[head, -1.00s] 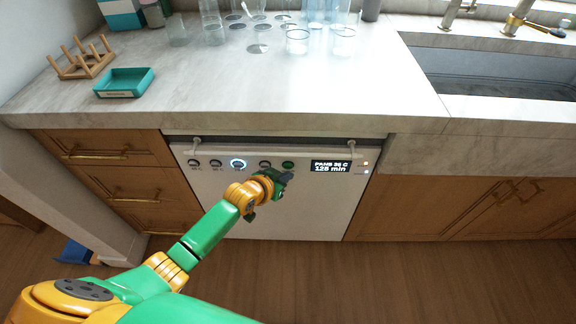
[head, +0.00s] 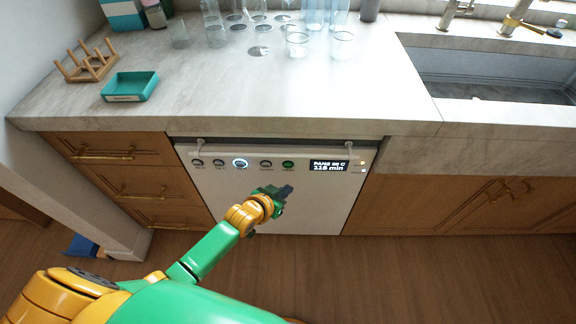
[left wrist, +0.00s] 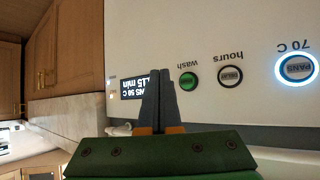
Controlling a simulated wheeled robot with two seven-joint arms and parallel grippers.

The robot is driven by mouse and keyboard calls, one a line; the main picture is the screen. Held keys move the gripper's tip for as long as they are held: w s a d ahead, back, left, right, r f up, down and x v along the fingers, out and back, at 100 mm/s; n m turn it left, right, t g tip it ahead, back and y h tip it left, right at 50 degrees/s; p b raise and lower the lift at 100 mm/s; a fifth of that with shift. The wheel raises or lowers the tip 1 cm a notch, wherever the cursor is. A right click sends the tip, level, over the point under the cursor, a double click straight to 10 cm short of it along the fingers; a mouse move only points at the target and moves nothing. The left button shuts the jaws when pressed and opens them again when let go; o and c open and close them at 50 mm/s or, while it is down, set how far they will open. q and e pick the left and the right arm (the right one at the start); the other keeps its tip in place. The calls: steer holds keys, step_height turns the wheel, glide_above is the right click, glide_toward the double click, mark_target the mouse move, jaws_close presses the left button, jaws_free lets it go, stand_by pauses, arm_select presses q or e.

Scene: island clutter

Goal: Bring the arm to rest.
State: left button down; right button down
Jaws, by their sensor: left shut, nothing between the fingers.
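My left gripper (head: 284,191) is shut and empty, in front of the white dishwasher panel (head: 225,180) and below its row of buttons. In the left wrist view the two grey fingertips (left wrist: 158,85) are pressed together, with nothing between them. Behind them are the display (left wrist: 130,87), a green "wash" button (left wrist: 188,80), an "hours" button (left wrist: 230,76) and a "PANS" button (left wrist: 296,69) with a lit blue-white ring. In the head view the display (head: 329,167) reads 115 min or similar, with blurred text above. My right gripper is not in view.
The counter (head: 300,105) overhangs the dishwasher. On it are a teal tray (head: 131,87), a wooden peg rack (head: 88,66) and several clear glasses (head: 297,46). A sink (head: 490,75) is at right. Wooden drawers (head: 110,150) stand left. Floor in front is open.

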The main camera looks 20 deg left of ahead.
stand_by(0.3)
arm_select(q)
steer(key=s+a+f+g+y, duration=0.1)
steer(key=s+a+f+g, duration=0.2)
steer(key=s+f, duration=0.65)
steer(key=s+a+f+g+y, duration=0.1)
steer(key=s+f+g, duration=0.2)
steer(key=s, duration=1)
steer(key=s+a+f+g+p, duration=0.1)
steer(key=s+f+g, duration=0.2)
steer(key=s+f, duration=0.6)
steer(key=s, duration=0.5)
steer(key=shift+s+a+y+p, duration=0.15)
steer(key=shift+s+y+p, duration=0.15)
steer(key=shift+y, duration=0.1)
